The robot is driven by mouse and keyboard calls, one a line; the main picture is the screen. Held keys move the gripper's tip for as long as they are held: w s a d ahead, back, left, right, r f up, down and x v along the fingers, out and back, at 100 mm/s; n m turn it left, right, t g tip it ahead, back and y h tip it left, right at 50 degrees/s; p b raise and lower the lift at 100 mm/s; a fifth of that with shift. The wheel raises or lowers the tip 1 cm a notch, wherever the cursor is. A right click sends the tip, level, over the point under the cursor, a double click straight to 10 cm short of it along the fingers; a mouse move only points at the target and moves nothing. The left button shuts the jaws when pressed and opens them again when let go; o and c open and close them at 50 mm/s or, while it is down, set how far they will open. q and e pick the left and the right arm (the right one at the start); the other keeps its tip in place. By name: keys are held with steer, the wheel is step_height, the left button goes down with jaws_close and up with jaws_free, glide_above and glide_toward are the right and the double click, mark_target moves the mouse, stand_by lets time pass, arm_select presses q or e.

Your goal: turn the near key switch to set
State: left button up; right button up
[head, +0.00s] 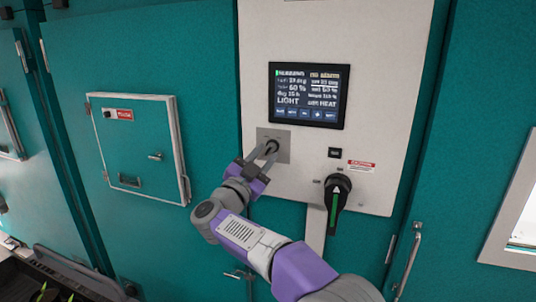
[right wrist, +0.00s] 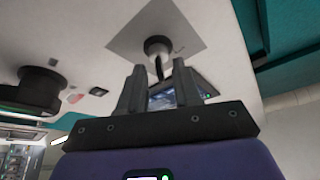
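The key switch (head: 272,147) sits on a square grey plate (head: 284,134) on the pale panel, below the display. In the right wrist view the key switch (right wrist: 158,45) is a dark round collar with a thin dark key (right wrist: 159,68) standing out from it. My right gripper (head: 266,157) is right in front of the switch. In the right wrist view its two fingers (right wrist: 157,78) stand apart on either side of the key, with gaps visible; it is open. The key's exact setting and any markings are unreadable. My left gripper is in neither view.
A lit display (head: 309,95) is above the switch. A black rotary handle with a green stripe (head: 337,199) and a small black button (head: 335,153) are to its right. A teal hatch door (head: 140,150) is at left. A door handle (head: 408,260) stands out at lower right.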

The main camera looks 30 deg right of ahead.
steer(key=v, duration=0.5)
steer(key=shift+a+b, duration=0.1)
steer(key=shift+b, duration=0.3)
